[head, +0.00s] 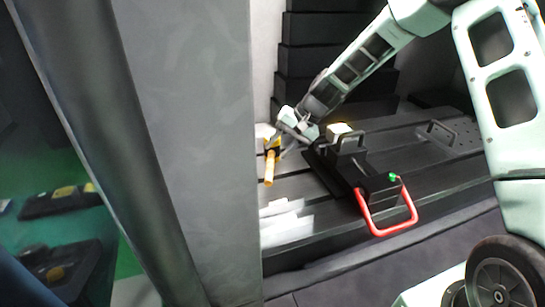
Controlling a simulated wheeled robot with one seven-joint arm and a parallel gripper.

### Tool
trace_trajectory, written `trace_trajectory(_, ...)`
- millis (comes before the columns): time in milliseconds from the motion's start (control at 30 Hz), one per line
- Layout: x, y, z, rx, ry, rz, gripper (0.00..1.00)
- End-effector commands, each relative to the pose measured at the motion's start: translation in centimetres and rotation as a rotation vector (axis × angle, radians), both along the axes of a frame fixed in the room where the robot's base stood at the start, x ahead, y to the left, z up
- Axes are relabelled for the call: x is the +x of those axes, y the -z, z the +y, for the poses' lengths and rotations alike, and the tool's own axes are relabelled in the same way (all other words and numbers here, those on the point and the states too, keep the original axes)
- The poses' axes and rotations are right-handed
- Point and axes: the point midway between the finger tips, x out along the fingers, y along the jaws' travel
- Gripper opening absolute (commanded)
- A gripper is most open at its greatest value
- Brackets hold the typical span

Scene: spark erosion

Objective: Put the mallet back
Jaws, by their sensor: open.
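The mallet (269,168), with an orange-yellow handle and what looks like a pale head, is on the grey slotted table just right of the grey column's edge. Its handle points toward the front. My gripper (279,148) is at the mallet's upper end, with its fingers open close around or beside it. The view is too small to tell whether they touch it. The gripper partly hides the mallet's head.
A black fixture with a red handle (386,231) and a green knob (393,177) stands on the slotted table (440,185), right of the mallet. A dark handled plate (441,133) lies farther right. The large grey column (200,150) blocks the left side.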

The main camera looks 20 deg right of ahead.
Motion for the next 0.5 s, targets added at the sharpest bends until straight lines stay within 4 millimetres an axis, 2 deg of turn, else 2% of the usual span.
trace_trajectory(233, -1.1, -4.1, -2.7, -0.002, 0.001, -0.003, 0.41)
trace_trajectory(500, -1.6, -6.2, -3.9, 0.0, 0.001, 0.001, 0.41)
